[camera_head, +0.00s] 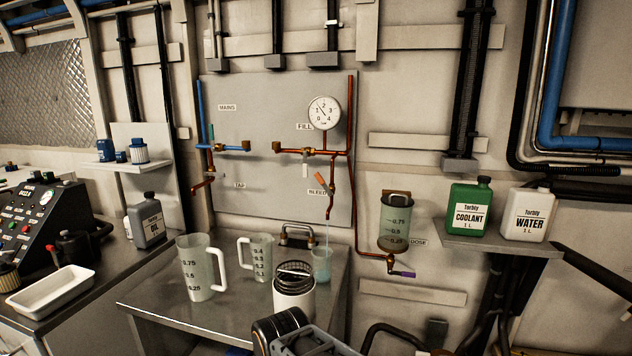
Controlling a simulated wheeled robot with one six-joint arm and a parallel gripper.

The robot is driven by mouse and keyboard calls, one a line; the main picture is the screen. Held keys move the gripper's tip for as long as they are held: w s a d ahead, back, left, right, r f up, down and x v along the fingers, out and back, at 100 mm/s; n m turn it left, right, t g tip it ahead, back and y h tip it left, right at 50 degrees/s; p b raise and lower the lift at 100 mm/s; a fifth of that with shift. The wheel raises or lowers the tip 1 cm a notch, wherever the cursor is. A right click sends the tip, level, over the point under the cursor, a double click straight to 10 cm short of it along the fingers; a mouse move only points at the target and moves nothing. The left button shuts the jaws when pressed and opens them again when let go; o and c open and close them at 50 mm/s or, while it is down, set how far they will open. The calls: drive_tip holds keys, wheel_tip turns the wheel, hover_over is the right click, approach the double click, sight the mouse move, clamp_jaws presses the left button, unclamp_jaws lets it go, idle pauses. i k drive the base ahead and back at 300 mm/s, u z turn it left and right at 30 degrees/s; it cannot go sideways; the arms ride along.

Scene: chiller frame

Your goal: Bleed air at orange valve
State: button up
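The orange valve handle (320,182) sits on the copper bleed branch above the BLEED label (317,192); it is tilted diagonally. The bleed spout (329,212) points down, and a thin pale line runs below it toward a pale blue translucent cup (321,266). The cup stands on the metal counter below the spout. The pressure gauge (324,113) hangs above the FILL line. My gripper (296,268) appears at the end of my white wrist, low in the middle, left of the cup and well below the valve.
Two measuring jugs, a large one (201,268) and a smaller one (261,258), stand on the counter (160,298). A dosing vessel (396,222) hangs right of the panel. Coolant (469,208) and water (527,214) bottles stand on the right shelf. The space before the valve is clear.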

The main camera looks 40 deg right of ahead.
sight(317, 175)
drive_tip(key=z, duration=0.05)
drive_tip(key=k, duration=0.9)
drive_tip(key=u, duration=1.7)
drive_tip(key=i, duration=1.35)
drive_tip(key=z, duration=2.45)
drive_tip(key=i, duration=0.5)
